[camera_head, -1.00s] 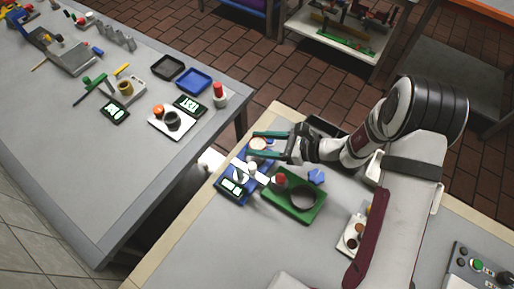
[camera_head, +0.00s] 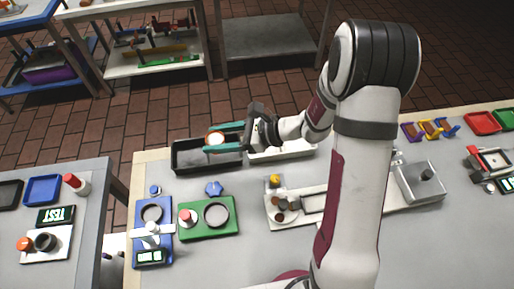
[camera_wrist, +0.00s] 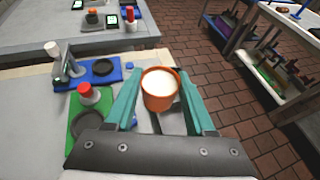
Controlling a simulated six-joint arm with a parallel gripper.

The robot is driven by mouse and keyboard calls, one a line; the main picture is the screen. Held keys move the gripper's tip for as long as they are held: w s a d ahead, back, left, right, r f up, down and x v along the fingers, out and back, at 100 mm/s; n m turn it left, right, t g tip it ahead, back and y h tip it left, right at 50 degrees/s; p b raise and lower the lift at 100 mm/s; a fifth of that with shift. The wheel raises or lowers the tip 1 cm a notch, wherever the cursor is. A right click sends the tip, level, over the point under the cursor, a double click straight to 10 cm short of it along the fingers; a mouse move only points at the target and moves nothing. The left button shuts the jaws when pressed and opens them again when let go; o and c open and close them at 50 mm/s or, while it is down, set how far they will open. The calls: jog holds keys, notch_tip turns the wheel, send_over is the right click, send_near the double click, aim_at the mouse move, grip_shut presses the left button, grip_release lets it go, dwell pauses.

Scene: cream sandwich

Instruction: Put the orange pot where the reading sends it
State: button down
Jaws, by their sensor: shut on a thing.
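The orange pot (camera_wrist: 152,101) has a pale cream filling and is upright between my fingers in the wrist view. My gripper (camera_head: 222,138) is shut on it and holds it in the air. In the head view the pot (camera_head: 216,146) shows over or just behind the black tray (camera_head: 178,168); its exact height is unclear. A white tray (camera_head: 294,153) lies just right of the black one. A blue device (camera_head: 140,222) with a dark ring and a lit display (camera_head: 150,257) stands at the table's left; its reading is too small to make out.
A green base (camera_head: 229,231) with a red-topped part and a grey ring sits right of the blue device. A blue knob-like piece (camera_head: 214,188) lies behind it. Red (camera_head: 482,122) and green trays lie far right. Another table stands left across a gap.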

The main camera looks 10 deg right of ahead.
jog(key=d+f+m+t+h, duration=0.2)
jog(key=d+m+t+h, duration=0.8)
jog(key=d, duration=1.2)
jog(key=shift+m+g+y, duration=0.3)
jog(key=shift+m+g, duration=0.3)
jog(key=shift+m, duration=0.1)
jog(key=w+a+f, duration=0.1)
jog(key=a+f, duration=0.1)
jog(key=a, duration=0.1)
jog(key=w+a+f, duration=0.2)
jog(key=a, duration=0.1)
jog(key=w+a+f, duration=0.2)
jog(key=a, duration=0.1)
jog(key=shift+w+f, duration=0.25)
jog(key=shift+f, duration=0.15)
notch_tip(320, 180, down, 4)
jog(key=shift+w+a+f, duration=0.1)
jog(key=shift+a, duration=0.05)
jog(key=shift+f, duration=0.15)
jog(key=c, duration=0.5)
grip_release()
